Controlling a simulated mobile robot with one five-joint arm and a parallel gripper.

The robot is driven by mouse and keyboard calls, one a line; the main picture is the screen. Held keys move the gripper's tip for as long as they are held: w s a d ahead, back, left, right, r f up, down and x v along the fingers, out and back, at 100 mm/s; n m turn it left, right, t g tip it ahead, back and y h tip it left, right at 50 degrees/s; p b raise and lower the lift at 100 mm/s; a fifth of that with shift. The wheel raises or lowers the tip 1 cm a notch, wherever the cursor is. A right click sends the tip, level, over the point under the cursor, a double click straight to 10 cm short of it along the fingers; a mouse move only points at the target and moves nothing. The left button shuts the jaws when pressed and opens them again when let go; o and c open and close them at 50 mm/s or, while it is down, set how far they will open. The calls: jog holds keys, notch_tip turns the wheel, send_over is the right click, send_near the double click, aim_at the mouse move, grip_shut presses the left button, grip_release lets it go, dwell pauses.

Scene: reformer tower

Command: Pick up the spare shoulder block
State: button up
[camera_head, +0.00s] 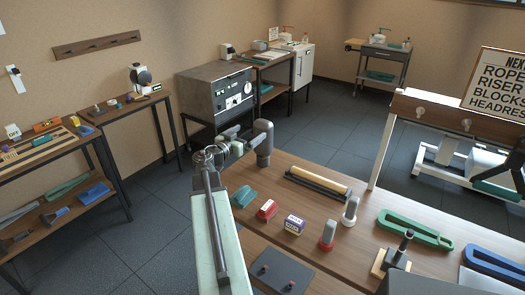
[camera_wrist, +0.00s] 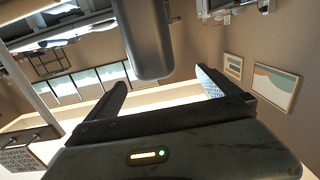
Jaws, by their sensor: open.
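A dark grey, rounded upright block (camera_head: 263,143), which looks like the spare shoulder block, stands at the far left end of the wooden bench (camera_head: 300,185). My gripper (camera_head: 243,140) is open and empty just left of it, pointing towards it. In the wrist view the grey block (camera_wrist: 146,40) comes down from the top edge, its rounded end showing between the two open fingers (camera_wrist: 161,80). I cannot tell whether the fingers touch it. Two smaller upright pads, one on a red base (camera_head: 328,236) and one pale grey (camera_head: 350,211), stand farther right on the bench.
A teal block (camera_head: 243,197), a red block (camera_head: 267,209) and a purple-and-white box (camera_head: 294,224) sit near my arm. A tan roller (camera_head: 318,181) lies behind them. A green loop (camera_head: 415,229) and a sign board (camera_head: 498,80) are at right. Dark floor is open beyond.

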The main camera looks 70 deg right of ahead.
aim_at(263, 123)
jog(key=shift+s+d+r, duration=0.3)
jog(key=shift+s+d, duration=0.3)
jog(key=shift+s, duration=0.15)
jog(key=x, duration=0.7)
jog(key=shift+s+d+r, duration=0.1)
jog(key=shift+d+r, duration=0.1)
jog(key=shift+d, duration=0.15)
jog(key=shift+a, duration=0.1)
jog(key=c, duration=2.1)
